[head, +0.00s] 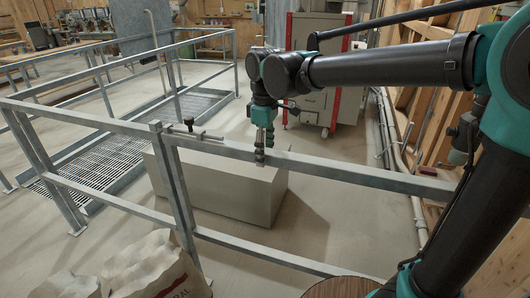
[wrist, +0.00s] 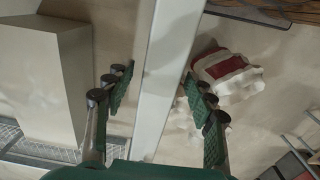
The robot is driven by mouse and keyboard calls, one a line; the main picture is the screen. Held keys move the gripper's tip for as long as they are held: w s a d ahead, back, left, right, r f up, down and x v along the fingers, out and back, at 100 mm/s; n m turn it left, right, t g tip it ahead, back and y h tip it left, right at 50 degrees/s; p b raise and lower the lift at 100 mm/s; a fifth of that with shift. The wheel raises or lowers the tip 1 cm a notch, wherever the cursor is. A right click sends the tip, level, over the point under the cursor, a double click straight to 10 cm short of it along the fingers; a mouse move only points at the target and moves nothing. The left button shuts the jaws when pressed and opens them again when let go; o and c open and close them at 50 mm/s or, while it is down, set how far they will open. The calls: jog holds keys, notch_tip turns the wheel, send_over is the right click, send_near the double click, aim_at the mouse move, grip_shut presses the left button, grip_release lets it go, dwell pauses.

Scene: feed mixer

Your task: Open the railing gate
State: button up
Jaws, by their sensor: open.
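The grey metal railing gate (head: 350,176) runs right from a post (head: 170,180), in line with the neighbouring railing, and looks closed. A small latch with a dark knob (head: 190,125) sits on its top rail near that post. My gripper (head: 260,158) is at the top rail, to the right of the latch, pointing down. In the wrist view the gate's top rail (wrist: 168,70) passes between the two spread fingers of my gripper (wrist: 160,90), with visible gaps on both sides. The latch is not seen in the wrist view.
A pale block (head: 225,190) stands behind the gate; it also shows in the wrist view (wrist: 40,75). Paper sacks (head: 155,268) lie in front of the railing. A floor grating (head: 100,160) is at left. A red-and-grey machine (head: 315,70) stands behind.

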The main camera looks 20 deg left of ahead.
jog(key=shift+f, duration=0.15)
jog(key=shift+c, duration=0.5)
grip_shut()
